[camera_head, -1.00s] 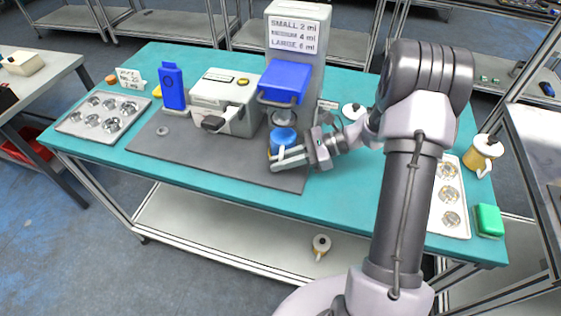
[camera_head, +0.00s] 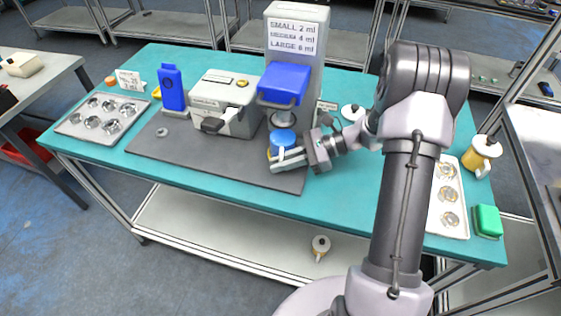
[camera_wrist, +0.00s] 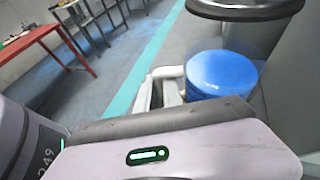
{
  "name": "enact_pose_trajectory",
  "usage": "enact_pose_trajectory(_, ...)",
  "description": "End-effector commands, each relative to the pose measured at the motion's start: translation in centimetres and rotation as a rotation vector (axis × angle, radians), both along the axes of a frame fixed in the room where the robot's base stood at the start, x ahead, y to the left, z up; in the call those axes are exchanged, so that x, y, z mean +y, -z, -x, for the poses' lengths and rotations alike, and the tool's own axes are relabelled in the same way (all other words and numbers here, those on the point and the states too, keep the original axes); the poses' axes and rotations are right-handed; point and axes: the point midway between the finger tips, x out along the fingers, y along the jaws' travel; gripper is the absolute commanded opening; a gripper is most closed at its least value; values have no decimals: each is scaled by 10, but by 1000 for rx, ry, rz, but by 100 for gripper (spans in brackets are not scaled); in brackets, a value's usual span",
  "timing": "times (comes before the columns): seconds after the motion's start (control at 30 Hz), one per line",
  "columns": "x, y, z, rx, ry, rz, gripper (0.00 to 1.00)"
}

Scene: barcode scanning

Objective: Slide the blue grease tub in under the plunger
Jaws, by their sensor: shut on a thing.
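The blue grease tub (camera_head: 283,139) stands on the grey mat, upright, just below and in front of the blue plunger head (camera_head: 284,82) of the tall grey dispenser. My gripper (camera_head: 287,157) reaches in from the right and is shut on the tub; its fingers hide part of the tub's lower side. In the wrist view the tub's blue lid (camera_wrist: 222,74) shows beside a pale finger, and the dark round plunger plate (camera_wrist: 245,8) hangs above and close to it. I cannot tell whether the tub is fully centred under the plate.
A grey boxy machine (camera_head: 222,103) and a blue upright device (camera_head: 173,88) stand to the left on the grey mat (camera_head: 205,158). A metal tray of cups (camera_head: 75,128) is far left. A white tray (camera_head: 455,222), a green block (camera_head: 488,221) and a yellow tub (camera_head: 482,154) are right.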

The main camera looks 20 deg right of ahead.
Motion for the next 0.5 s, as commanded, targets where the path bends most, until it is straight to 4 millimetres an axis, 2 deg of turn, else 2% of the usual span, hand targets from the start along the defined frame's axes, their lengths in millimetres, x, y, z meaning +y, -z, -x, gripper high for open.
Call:
enact_pose_trajectory(0.17, 0, 0, 0, -1, 1, 0, 0)
enact_pose_trajectory(0.2, 0, 0, 0, -1, 1, 0, 17)
enact_pose_trajectory(0.3, 0, 0, 0, -1, 1, 0, 36)
enact_pose_trajectory(0.5, 0, 0, 0, 0, 1, 0, 36)
